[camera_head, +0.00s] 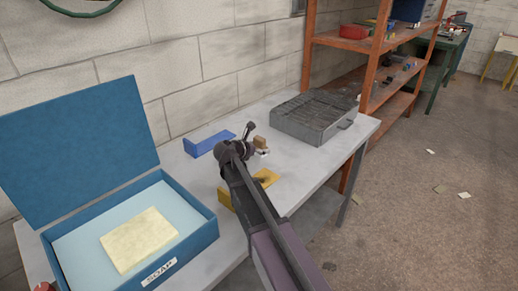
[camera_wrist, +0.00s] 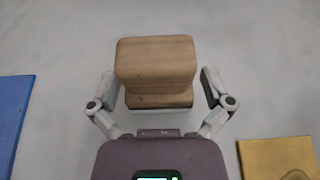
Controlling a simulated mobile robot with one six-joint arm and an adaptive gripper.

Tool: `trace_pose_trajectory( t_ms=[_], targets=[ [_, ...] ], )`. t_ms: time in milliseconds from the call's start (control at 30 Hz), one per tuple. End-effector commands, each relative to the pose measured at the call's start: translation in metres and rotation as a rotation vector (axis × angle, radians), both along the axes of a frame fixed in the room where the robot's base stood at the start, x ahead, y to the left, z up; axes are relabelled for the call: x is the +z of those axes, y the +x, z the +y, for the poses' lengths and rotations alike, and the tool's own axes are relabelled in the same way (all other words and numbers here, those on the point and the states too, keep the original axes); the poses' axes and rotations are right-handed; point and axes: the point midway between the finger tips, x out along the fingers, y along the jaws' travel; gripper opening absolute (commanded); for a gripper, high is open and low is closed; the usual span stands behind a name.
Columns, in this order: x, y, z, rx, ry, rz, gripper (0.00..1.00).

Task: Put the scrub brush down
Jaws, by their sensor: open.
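The scrub brush (camera_wrist: 155,62) is a brown wooden block with a pale lower part. In the wrist view it sits between the two fingers of my gripper (camera_wrist: 158,80), which are spread with a gap on each side. The brush also shows in the head view as a small brown block (camera_head: 261,142) on the grey bench (camera_head: 318,187), beyond the end of my arm. It appears to rest on the bench top. My gripper is open around it, and my arm partly hides this spot in the head view.
A blue bracket (camera_head: 208,143) lies left of the gripper and a yellow bracket (camera_head: 266,178) right of it. An open blue box (camera_head: 205,228) labelled SOAP holds a pale yellow slab (camera_head: 138,240). A grey metal case (camera_head: 312,116) stands at the bench's far end.

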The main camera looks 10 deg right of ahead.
Motion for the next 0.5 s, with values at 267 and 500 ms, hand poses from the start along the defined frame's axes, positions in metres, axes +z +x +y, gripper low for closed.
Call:
trace_pose_trajectory(
  t_ms=[267,500],
  targets=[
    [-0.0001,-0.0001,0.0001,0.000,0.000,0.000,0.49],
    [-0.0001,-0.0002,-0.0002,-0.001,0.000,0.000,0.22]
  ],
)
